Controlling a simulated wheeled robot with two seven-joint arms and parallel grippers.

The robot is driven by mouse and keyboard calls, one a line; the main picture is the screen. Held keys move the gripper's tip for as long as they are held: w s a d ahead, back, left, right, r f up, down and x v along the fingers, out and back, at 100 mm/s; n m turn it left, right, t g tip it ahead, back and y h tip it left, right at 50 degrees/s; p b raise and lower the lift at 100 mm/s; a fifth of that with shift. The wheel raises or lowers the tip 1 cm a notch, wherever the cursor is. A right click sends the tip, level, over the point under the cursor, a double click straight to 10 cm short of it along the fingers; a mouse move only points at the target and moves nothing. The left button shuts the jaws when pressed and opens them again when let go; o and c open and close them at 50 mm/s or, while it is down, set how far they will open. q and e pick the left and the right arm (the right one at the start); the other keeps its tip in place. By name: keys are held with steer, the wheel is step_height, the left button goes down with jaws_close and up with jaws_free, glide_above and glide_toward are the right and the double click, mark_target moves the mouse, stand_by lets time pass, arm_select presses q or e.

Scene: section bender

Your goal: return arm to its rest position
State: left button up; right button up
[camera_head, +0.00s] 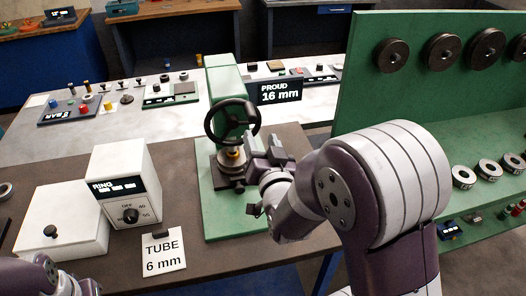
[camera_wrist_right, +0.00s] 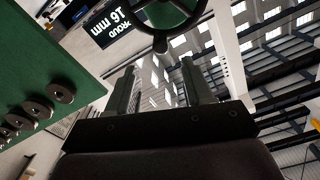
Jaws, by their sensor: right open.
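My right arm reaches in from the right in the head view, its gripper (camera_head: 262,160) beside the green bending machine (camera_head: 222,85), just right of and below the black handwheel (camera_head: 233,121). In the right wrist view the two fingers of this gripper (camera_wrist_right: 158,82) stand apart with nothing between them. The handwheel (camera_wrist_right: 168,18) shows above and beyond the fingertips there. A brass-coloured part (camera_head: 234,155) sits under the wheel. I cannot tell from the head view whether the gripper touches the machine. Part of my left arm shows at the lower left; its gripper is out of view.
A green rack (camera_head: 440,120) with dark rollers and pale rings stands close on the right. A white gauge box (camera_head: 125,185), a white box (camera_head: 62,222) and a "TUBE 6 mm" card (camera_head: 163,252) are on the brown table (camera_head: 225,262). A "PROUD 16 mm" display (camera_head: 280,91) stands behind the machine.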

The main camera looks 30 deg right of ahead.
steer(key=shift+s+a, duration=0.15)
steer(key=shift+s, duration=0.45)
steer(key=s+a+f+n+g+y, duration=0.2)
steer(key=s+f+g, duration=0.2)
steer(key=f+g, duration=0.25)
steer(key=s+a+f+n+g+y, duration=0.25)
steer(key=f+g, duration=0.25)
steer(key=f, duration=0.3)
steer(key=s+a+n+g, duration=0.1)
steer(key=s+n+g, duration=0.1)
steer(key=s+g, duration=0.2)
steer(key=shift+s+a+g, duration=0.3)
steer(key=shift+s+g, duration=0.05)
steer(key=shift+s, duration=0.7)
steer(key=shift+r+h, duration=0.15)
steer(key=shift+h, duration=0.1)
